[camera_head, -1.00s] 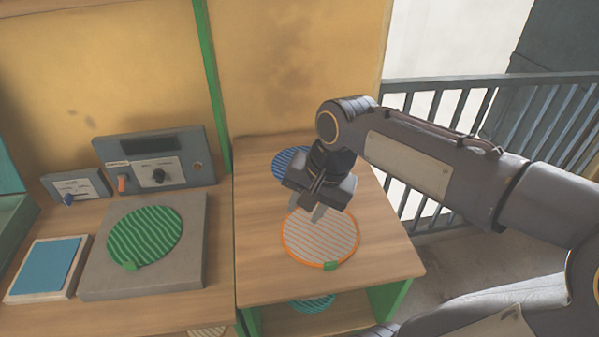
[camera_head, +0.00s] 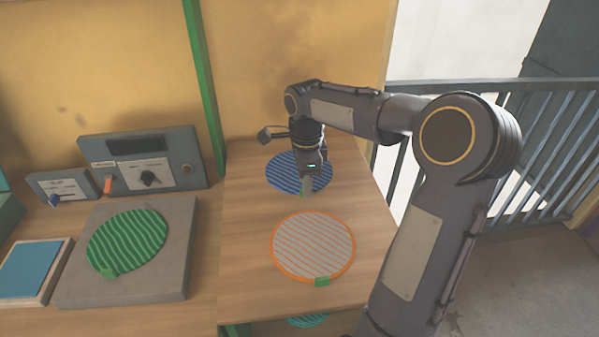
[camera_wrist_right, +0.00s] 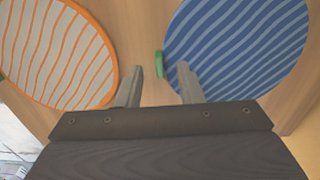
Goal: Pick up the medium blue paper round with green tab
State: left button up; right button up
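The blue striped paper round (camera_head: 288,172) lies flat on the wooden side table, toward the back. Its small green tab (camera_wrist_right: 160,64) shows in the right wrist view at the edge of the round (camera_wrist_right: 240,45). My right gripper (camera_head: 308,190) is over the front edge of the blue round, pointing down. In the right wrist view its two fingers (camera_wrist_right: 160,82) are apart with nothing held, and the green tab lies between their tips in the picture. The exact height above the tab is hard to tell. My left gripper is not in view.
An orange-rimmed white striped round (camera_head: 313,248) with a green tab lies in front of the blue one. A green striped round (camera_head: 127,241) lies on a grey plate (camera_head: 170,284) to the left, near a control box (camera_head: 192,150). A teal round (camera_head: 308,320) shows on a shelf below.

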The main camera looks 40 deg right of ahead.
jog(key=shift+f, duration=0.8)
jog(key=shift+c, duration=0.4)
grip_shut()
